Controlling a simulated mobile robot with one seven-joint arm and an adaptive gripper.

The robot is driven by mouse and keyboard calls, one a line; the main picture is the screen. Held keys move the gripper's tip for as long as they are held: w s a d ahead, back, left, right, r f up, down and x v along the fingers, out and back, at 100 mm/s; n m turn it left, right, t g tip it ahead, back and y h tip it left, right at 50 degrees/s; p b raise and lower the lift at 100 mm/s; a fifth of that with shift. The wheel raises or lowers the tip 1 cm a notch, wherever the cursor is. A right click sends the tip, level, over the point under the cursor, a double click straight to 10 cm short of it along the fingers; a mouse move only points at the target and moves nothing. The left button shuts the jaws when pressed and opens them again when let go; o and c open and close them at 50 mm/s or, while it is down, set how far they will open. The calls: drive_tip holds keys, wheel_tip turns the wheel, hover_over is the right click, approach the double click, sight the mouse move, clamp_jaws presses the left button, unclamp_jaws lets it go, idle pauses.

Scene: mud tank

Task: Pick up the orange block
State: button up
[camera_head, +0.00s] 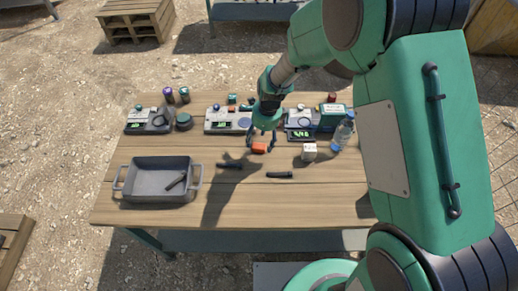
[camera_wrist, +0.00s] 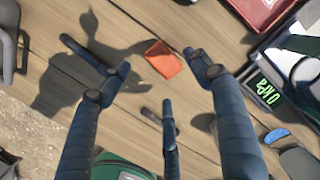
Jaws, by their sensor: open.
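The orange block (camera_head: 259,148) lies on the wooden table near its middle. In the wrist view the orange block (camera_wrist: 163,60) lies flat and tilted in the picture, beyond the fingertips. My gripper (camera_head: 262,138) hangs pointing down just above the block, with its dark fingers spread. In the wrist view my gripper (camera_wrist: 142,72) is open and empty, with the block in the gap between the outer fingers. I see no finger touching the block, though the remaining height is hard to tell.
A grey tray (camera_head: 158,158) with a dark item inside stands at the left. Dark rods (camera_head: 229,165) (camera_head: 279,175) lie in front of the block. Devices with displays (camera_head: 222,126) line the back. The front table strip is clear.

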sight(259, 148)
drive_tip(key=shift+f, duration=0.15)
drive_tip(key=shift+w+a+f+b, duration=0.1)
drive_tip(key=shift+f+b, duration=0.1)
drive_tip(key=shift+f, duration=0.6)
drive_tip(key=shift+s+a+f+b, duration=0.15)
drive_tip(key=shift+f+b, duration=0.1)
drive_tip(key=shift+f, duration=0.6)
drive_tip(key=shift+w+a+f+b, duration=0.1)
drive_tip(key=shift+w+f+b, duration=0.1)
drive_tip(key=shift+f, duration=0.6)
drive_tip(key=c, duration=1.3)
